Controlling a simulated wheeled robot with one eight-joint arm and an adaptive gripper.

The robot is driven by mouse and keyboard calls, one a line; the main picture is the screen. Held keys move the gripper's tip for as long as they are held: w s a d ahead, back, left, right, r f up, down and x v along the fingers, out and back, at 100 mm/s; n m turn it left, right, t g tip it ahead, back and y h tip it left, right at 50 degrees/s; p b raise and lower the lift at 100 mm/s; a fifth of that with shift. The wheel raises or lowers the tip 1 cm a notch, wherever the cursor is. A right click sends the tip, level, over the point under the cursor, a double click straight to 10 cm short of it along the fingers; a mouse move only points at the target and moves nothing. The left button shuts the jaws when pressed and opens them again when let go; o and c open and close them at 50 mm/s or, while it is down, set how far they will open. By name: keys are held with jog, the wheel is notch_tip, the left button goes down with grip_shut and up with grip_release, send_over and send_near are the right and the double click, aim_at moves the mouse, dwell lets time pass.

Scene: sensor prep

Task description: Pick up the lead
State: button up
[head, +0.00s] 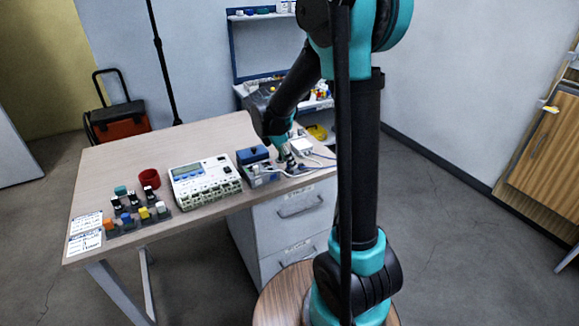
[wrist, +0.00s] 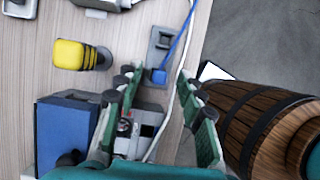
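A thin blue lead (wrist: 178,46) with a blue block-shaped end (wrist: 159,76) lies by a grey holder (wrist: 161,43) in the wrist view; I cannot tell whether the end rests in or on it. A white cable (wrist: 183,60) runs down beside it. My gripper (wrist: 156,82) is open, with green fingers on either side of the blue end, and nothing visible is clamped. I cannot tell its height above the table. In the head view my gripper (head: 288,160) is over the right end of the table, near pale cables (head: 318,163), and partly hides the things beneath.
A blue-topped box (wrist: 62,135) and a yellow-and-black object (wrist: 80,55) are left of my gripper. On the table (head: 115,160), a white meter (head: 205,180) and several coloured connectors (head: 135,215) stand further left. The table's edge is just right of the cables.

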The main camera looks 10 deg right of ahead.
jog(key=shift+c, duration=0.6)
grip_shut()
jog(key=shift+r, duration=0.15)
